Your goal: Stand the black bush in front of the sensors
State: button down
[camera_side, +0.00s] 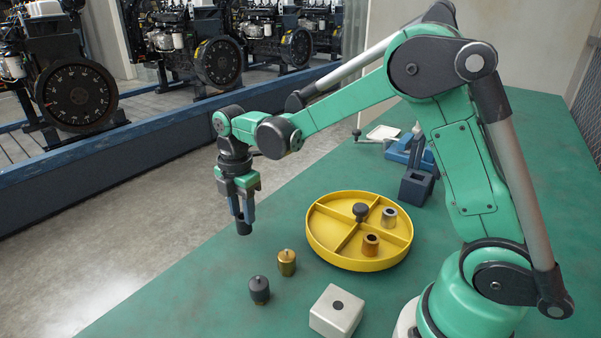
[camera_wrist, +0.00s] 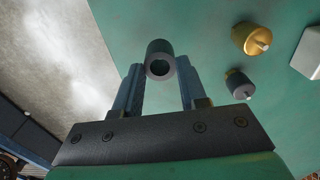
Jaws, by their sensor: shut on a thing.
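My gripper (camera_side: 241,215) is shut on the black bush (camera_side: 244,227), a short dark cylinder. It holds the bush roughly upright at the fingertips, near the left edge of the green bench and seemingly above it. In the wrist view the bush (camera_wrist: 158,48) shows its round open bore between the two fingers (camera_wrist: 160,72). Two sensors with pins on top stand on the bench: a brass one (camera_side: 287,263) and a dark grey one (camera_side: 260,290). The wrist view shows the brass sensor (camera_wrist: 251,39) and the dark sensor (camera_wrist: 240,84) to the right, apart from the bush.
A white block (camera_side: 337,314) with a dark top spot is near the front.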

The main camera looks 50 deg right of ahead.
jog(key=shift+f, duration=1.7)
jog(key=shift+f, duration=0.1)
jog(key=shift+c, duration=2.4)
grip_release()
notch_tip(320, 180, up, 12)
jog(key=m+t, duration=0.3)
jog(key=m, duration=0.5)
send_near(243, 223)
notch_tip(243, 223, up, 3)
jog(key=s+d, duration=0.1)
jog(key=s, duration=0.1)
jog(key=s+f+m+t, duration=0.3)
jog(key=s+m, duration=0.3)
jog(key=m, duration=0.4)
jog(key=shift+t, duration=0.6)
